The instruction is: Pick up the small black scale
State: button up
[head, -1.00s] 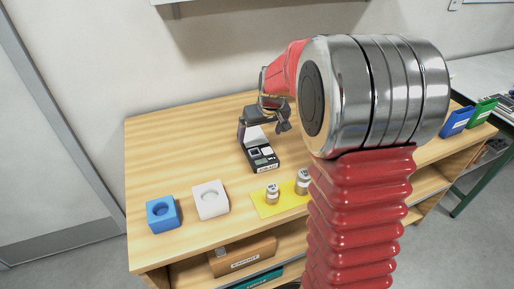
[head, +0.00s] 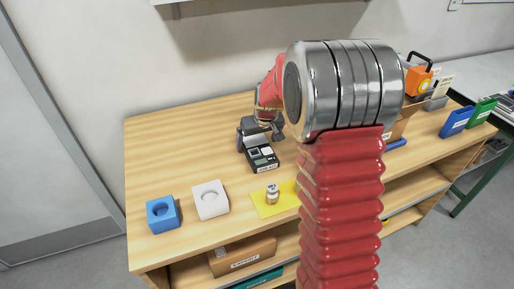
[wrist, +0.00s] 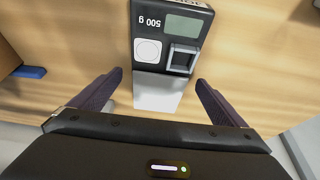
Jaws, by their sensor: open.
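In the wrist view the scale (wrist: 196,60) shows "500 g", a grey display, a round white button and a square pan, with the pale panel (wrist: 158,92) nearest me. My gripper (wrist: 156,85) is open, its two dark fingers on either side of the panel end and apart from it.
A blue block (head: 162,215) and a white block (head: 210,200), each with a round recess, stand at the front left. A small jar (head: 272,195) stands on a yellow mat (head: 264,209). Blue (head: 456,121) and green (head: 483,111) boxes are at the right.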

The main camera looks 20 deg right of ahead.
aim_at(256, 142)
jog(key=shift+x, duration=1.1)
jog(key=shift+c, duration=0.6)
jog(key=c, duration=1.3)
jog(key=shift+r, duration=0.15)
notch_tip(256, 142, up, 10)
jog(key=shift+f, duration=0.1)
jog(key=shift+a, duration=0.1)
